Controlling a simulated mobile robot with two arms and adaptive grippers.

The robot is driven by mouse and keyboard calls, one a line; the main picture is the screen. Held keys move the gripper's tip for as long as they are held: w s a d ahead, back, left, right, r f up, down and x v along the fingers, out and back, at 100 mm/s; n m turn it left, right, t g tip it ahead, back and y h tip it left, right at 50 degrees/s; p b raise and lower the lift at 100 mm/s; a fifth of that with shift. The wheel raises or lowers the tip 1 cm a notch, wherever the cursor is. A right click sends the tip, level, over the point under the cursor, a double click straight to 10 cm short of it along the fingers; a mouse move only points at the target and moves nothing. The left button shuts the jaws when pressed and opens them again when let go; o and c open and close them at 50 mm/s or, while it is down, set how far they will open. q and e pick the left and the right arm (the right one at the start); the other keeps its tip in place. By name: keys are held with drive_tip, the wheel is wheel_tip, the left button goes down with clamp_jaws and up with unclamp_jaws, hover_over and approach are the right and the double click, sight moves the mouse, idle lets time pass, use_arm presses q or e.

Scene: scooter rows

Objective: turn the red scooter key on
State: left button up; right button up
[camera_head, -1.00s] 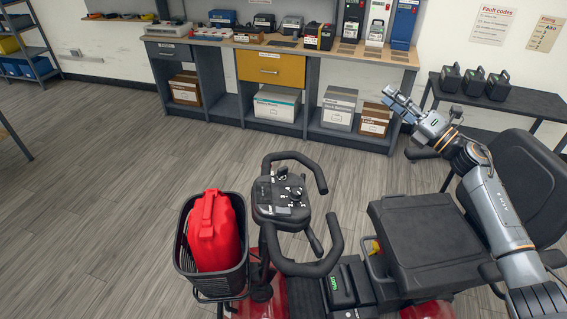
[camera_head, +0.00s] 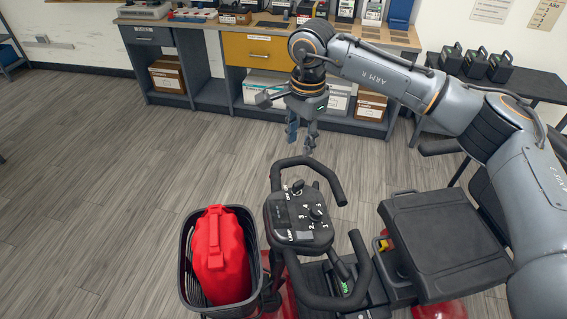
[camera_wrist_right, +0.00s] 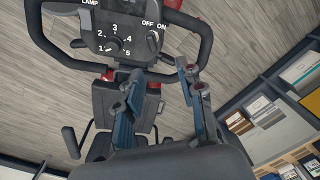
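The red scooter's black console (camera_head: 300,225) stands between its handlebars at the centre of the head view. The key switch (camera_head: 298,187) is a small dark knob near the console's far edge. In the right wrist view the key (camera_wrist_right: 152,41) sits under the OFF and ON labels, and the speed dial (camera_wrist_right: 109,46) is left of it. My right gripper (camera_head: 301,140) points down just beyond the handlebar, apart from the key. Its fingers (camera_wrist_right: 160,72) are spread with nothing between them. My left gripper is out of view.
The handlebar (camera_head: 325,172) loops close to the gripper. The seat (camera_head: 445,245) is to the right. A workbench (camera_head: 215,95) stands behind; floor is clear at left.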

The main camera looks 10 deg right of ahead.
sight(299, 182)
drive_tip(key=f+p, duration=0.1)
drive_tip(key=f, duration=0.3)
drive_tip(key=f+p, duration=0.1)
drive_tip(key=f, duration=0.3)
drive_tip(key=s+f+p, duration=0.1)
drive_tip(key=f+p, duration=0.1)
drive_tip(key=f, duration=0.2)
drive_tip(key=shift+d+f, duration=0.15)
drive_tip(key=shift+d, duration=0.05)
drive_tip(key=shift+w+f, duration=0.15)
drive_tip(key=shift+f, duration=0.25)
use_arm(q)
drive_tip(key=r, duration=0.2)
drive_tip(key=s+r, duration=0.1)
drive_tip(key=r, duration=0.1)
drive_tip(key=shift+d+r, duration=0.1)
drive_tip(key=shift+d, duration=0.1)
use_arm(e)
clamp_jaws()
